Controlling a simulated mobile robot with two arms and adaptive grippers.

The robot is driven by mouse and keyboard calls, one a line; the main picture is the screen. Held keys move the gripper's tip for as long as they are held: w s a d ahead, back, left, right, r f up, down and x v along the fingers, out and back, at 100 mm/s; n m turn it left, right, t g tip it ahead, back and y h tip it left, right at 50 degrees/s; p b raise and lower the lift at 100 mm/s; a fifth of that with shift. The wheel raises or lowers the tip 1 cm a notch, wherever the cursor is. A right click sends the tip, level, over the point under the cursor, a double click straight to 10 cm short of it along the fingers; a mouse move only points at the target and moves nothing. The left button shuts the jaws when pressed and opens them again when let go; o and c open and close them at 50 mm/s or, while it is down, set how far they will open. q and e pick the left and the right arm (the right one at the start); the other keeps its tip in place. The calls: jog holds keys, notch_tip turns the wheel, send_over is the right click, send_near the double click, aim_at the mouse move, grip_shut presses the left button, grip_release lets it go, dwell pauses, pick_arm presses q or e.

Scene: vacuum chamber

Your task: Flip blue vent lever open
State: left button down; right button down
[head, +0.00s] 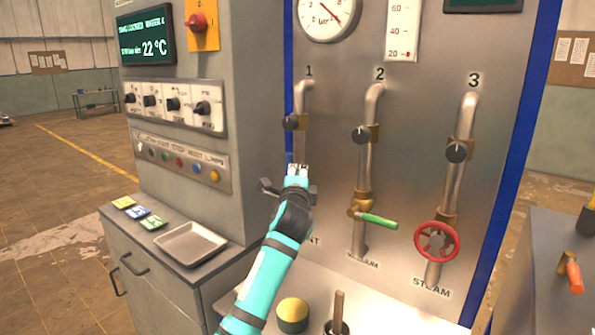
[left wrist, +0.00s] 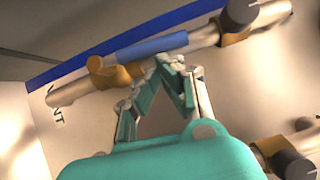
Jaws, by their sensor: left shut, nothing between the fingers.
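The blue vent lever (left wrist: 152,48) shows in the left wrist view, attached at a brass valve body (left wrist: 115,74) on pipe 1. The lever lies roughly along the pipe. My left gripper (left wrist: 173,64) is shut and empty, with its fingertips close beside the lever's middle; I cannot tell whether they touch it. Only the end of the vent label shows there. My right gripper is in neither view.
Pipe 2 has a green lever (head: 378,220), and pipe 3 has a red handwheel (head: 437,242), both right of my left arm. Dark knobs (head: 456,152) stick out from the pipes. A metal tray (head: 191,245) lies on the left cabinet.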

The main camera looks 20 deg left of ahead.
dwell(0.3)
pick_arm(q)
jog(key=p, duration=0.1)
jog(key=w+a+n+p, duration=0.1)
jog(key=p, duration=0.1)
jog(key=shift+a+r+g, duration=0.15)
jog(key=shift+r+g, duration=0.2)
jog(key=shift+g, duration=0.05)
